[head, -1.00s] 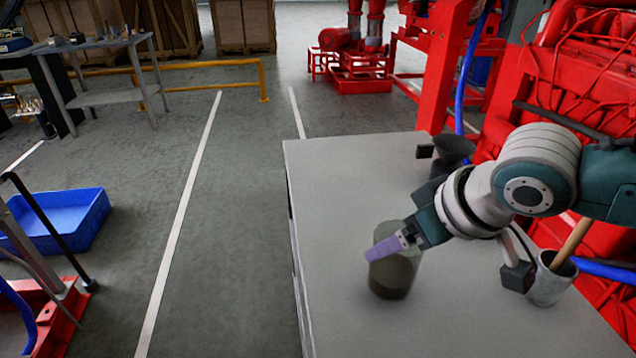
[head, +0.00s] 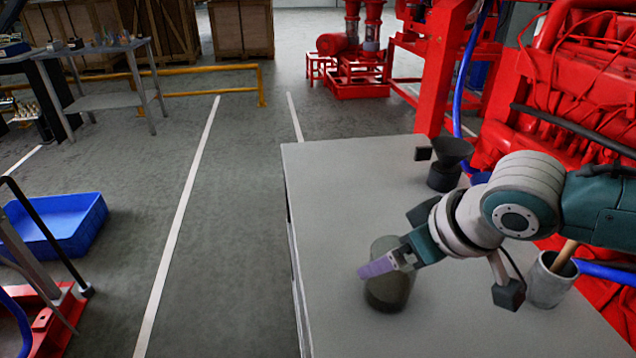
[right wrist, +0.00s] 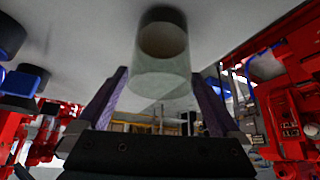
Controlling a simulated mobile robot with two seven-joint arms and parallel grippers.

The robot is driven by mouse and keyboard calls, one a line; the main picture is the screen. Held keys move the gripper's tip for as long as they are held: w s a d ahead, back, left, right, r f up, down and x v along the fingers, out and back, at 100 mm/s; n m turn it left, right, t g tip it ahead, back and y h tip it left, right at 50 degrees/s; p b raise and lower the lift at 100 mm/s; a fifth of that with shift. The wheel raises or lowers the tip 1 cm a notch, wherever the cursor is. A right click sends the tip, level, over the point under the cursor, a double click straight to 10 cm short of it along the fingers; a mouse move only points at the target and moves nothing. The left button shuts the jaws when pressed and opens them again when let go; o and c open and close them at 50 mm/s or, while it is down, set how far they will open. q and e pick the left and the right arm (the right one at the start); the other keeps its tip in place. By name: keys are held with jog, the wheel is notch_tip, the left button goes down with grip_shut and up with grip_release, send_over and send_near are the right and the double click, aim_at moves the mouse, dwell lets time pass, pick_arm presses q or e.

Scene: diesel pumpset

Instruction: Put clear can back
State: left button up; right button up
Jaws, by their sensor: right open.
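The clear can (head: 388,292), a see-through grey-green cylinder, stands upright on the grey tabletop (head: 345,190), near its left edge. My right gripper (head: 378,268) is at the can's upper part, with a purple finger across the front of it. In the right wrist view the can (right wrist: 162,72) shows between the two spread purple fingers of the right gripper (right wrist: 158,90), with gaps on both sides. The right gripper is open around the can. My left gripper is not in view.
A grey cup (head: 548,285) with a wooden handle in it stands at the right, under my arm. A dark funnel-shaped thing (head: 447,165) stands at the table's back right. The red engine (head: 590,90) is behind. The table's back left is clear.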

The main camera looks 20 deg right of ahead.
jog(key=p+v, duration=0.4)
jog(key=v, duration=0.8)
jog(key=s+a+n+g, duration=0.1)
jog(key=s+a, duration=0.5)
jog(key=a, duration=0.2)
jog(key=s+g, duration=0.2)
jog(key=s, duration=0.6)
jog(key=shift+s+d+m+h, duration=0.2)
jog(key=shift+d+m+h, duration=0.2)
jog(key=shift+d, duration=0.05)
jog(key=shift+r, duration=0.15)
notch_tip(320, 180, up, 37)
jog(key=p, duration=3.6)
jog(key=shift+p, duration=0.3)
